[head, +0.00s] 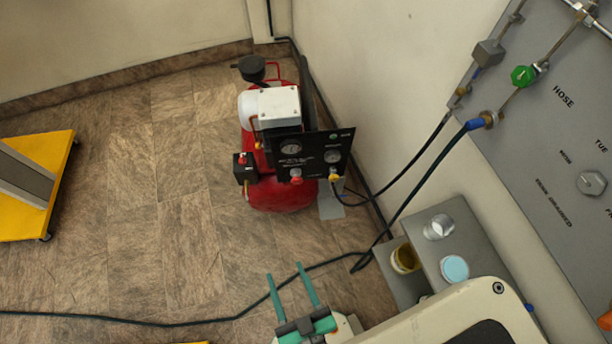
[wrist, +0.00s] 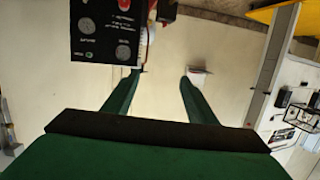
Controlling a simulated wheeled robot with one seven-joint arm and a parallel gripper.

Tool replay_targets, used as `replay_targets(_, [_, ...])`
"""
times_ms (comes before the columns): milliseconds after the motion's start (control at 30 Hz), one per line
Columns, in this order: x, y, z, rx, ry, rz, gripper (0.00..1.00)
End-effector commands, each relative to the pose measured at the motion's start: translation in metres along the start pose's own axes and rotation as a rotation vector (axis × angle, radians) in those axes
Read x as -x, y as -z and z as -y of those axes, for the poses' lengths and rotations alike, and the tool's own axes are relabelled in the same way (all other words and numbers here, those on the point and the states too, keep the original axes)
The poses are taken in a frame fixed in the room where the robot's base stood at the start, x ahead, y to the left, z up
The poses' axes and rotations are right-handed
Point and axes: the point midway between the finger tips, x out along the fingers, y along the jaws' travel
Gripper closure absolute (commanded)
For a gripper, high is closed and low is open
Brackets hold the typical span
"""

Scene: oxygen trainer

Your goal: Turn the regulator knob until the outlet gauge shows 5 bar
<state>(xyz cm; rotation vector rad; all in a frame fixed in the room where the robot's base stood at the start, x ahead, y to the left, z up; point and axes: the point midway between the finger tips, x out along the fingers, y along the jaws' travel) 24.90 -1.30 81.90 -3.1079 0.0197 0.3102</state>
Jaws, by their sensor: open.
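The red compressor (head: 284,192) stands on the floor against the wall and carries a black panel (head: 313,142). The panel has a left gauge (head: 290,147) and a right gauge (head: 333,156). Below them are a red knob (head: 296,175) and a yellow fitting (head: 334,174). The labels and needles are too small to read, so I cannot tell which is the outlet gauge. My gripper (head: 283,270) is open and empty, below and apart from the panel.
A dark hose (head: 190,323) crosses the floor to the wall panel (head: 540,130) at right. A grey box (head: 460,225) with round containers stands below it. A yellow cart (head: 45,190) is at left. The floor between cart and compressor is clear.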

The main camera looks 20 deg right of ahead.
Motion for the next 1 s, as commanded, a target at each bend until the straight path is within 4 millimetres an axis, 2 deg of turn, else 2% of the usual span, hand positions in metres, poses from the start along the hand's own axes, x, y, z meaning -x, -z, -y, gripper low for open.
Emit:
replay_targets(33, [-0.014, -0.016, -0.006, -0.008, -0.004, -0.015, 0.48])
replay_targets(200, [-0.059, -0.063, -0.027, -0.042, -0.031, -0.061, 0.48])
replay_targets(500, [-0.149, -0.125, -0.073, -0.118, -0.113, -0.142, 0.48])
replay_targets(700, [-0.21, -0.151, -0.101, -0.176, -0.181, -0.194, 0.48])
replay_targets(800, [-0.232, -0.159, -0.111, -0.201, -0.21, -0.212, 0.48])
replay_targets(1000, [-0.254, -0.166, -0.121, -0.228, -0.243, -0.229, 0.48])
